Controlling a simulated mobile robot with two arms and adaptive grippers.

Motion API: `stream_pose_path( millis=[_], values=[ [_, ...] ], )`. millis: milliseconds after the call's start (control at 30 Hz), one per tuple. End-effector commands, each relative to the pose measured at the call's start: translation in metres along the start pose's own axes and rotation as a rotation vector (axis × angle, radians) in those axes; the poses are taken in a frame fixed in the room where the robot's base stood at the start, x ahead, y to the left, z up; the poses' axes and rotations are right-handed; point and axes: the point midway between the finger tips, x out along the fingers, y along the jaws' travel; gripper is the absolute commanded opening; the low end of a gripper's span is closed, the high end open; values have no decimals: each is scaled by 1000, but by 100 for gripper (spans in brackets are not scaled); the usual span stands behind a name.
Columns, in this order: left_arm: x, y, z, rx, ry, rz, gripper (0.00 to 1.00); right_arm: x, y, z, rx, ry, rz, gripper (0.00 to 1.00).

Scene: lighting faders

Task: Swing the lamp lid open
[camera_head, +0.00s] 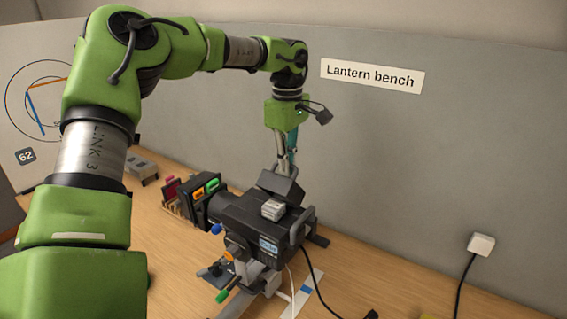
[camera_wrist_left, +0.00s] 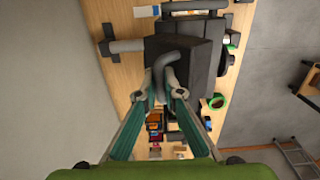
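The lamp (camera_head: 262,232) is a dark boxy housing on a stand on the wooden bench in the head view. A dark panel (camera_head: 283,186), which looks like its lid, stands tilted up at its top. My left gripper (camera_head: 287,164) points down at this panel. In the left wrist view its teal fingers (camera_wrist_left: 165,92) converge beside a grey curved handle (camera_wrist_left: 168,64) in front of a dark square face (camera_wrist_left: 185,55). The tips are close to the handle; whether they clamp it is not clear. My right gripper is not in view.
Dark flaps with orange and green tabs (camera_head: 206,190) sit left of the lamp. Coloured knobs, such as a green one (camera_head: 223,296), stick out in front. A grey wall (camera_head: 420,150) stands behind, and cables hang at the right. Bare bench (camera_head: 345,280) lies right of the lamp.

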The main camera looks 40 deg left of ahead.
Motion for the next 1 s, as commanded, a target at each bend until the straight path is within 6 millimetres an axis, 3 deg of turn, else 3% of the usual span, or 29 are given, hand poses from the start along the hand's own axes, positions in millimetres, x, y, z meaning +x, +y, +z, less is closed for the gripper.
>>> stream_pose_path(
  millis=[1000],
  values=[
    [9, 39, 0, 0, 1, 0, 6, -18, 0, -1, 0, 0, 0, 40]
  ],
)
